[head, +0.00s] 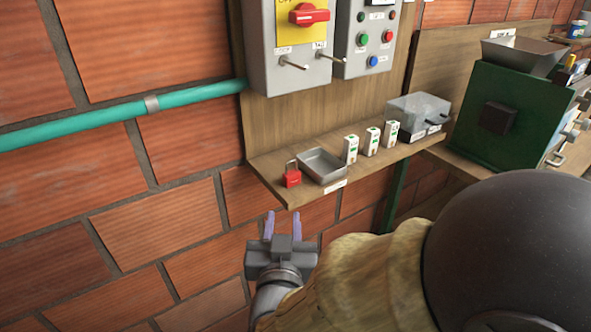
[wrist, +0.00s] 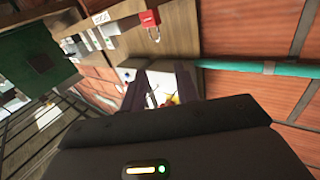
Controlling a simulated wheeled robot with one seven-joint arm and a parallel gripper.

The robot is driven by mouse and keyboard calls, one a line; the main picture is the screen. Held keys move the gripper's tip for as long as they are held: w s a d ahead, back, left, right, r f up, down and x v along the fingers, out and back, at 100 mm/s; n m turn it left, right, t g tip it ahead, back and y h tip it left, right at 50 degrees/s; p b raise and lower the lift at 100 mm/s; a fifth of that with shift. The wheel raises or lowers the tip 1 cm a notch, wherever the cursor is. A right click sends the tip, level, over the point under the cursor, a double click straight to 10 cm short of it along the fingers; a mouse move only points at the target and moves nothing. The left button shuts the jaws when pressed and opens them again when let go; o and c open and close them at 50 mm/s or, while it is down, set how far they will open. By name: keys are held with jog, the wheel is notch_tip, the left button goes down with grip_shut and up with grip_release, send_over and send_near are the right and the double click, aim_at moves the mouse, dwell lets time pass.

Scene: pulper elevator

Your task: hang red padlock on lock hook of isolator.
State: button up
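The red padlock (head: 292,177) stands on the wooden shelf, left of a grey tray, shackle up. It also shows in the wrist view (wrist: 149,18), where the scene appears upside down. The isolator (head: 262,52) is a grey wall box with a yellow plate and red rotary handle (head: 309,14). Two metal hooks stick out below the handle; the left one, the lock hook (head: 294,64), has a label that seems to read LOCK. It is bare. My gripper (head: 283,215) is open and empty, below and in front of the shelf edge, apart from the padlock.
The tray (head: 322,166), several white boxes (head: 371,141) and a grey box (head: 419,112) stand along the shelf (head: 272,172). A button panel (head: 364,40) adjoins the isolator. A teal pipe (head: 100,125) crosses the brick wall. A green machine (head: 500,115) stands right.

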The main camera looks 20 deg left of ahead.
jog(key=shift+p+x, duration=1.85)
jog(key=shift+p, duration=1.4)
jog(key=p, duration=0.2)
send_near(287, 169)
jog(key=w, duration=0.2)
jog(key=shift+w+a+r, duration=0.3)
jog(key=shift+a+r, duration=0.15)
jog(key=shift+a, duration=0.05)
jog(key=shift+f+p+x, duration=0.15)
jog(key=shift+p+x, duration=0.05)
jog(key=shift+x, duration=0.7)
jog(key=shift+f+p+x, duration=0.15)
jog(key=shift+x, duration=0.7)
jog(key=shift+f+p+x, duration=0.2)
jog(key=shift+x, duration=0.7)
jog(key=shift+d, duration=0.1)
grip_shut()
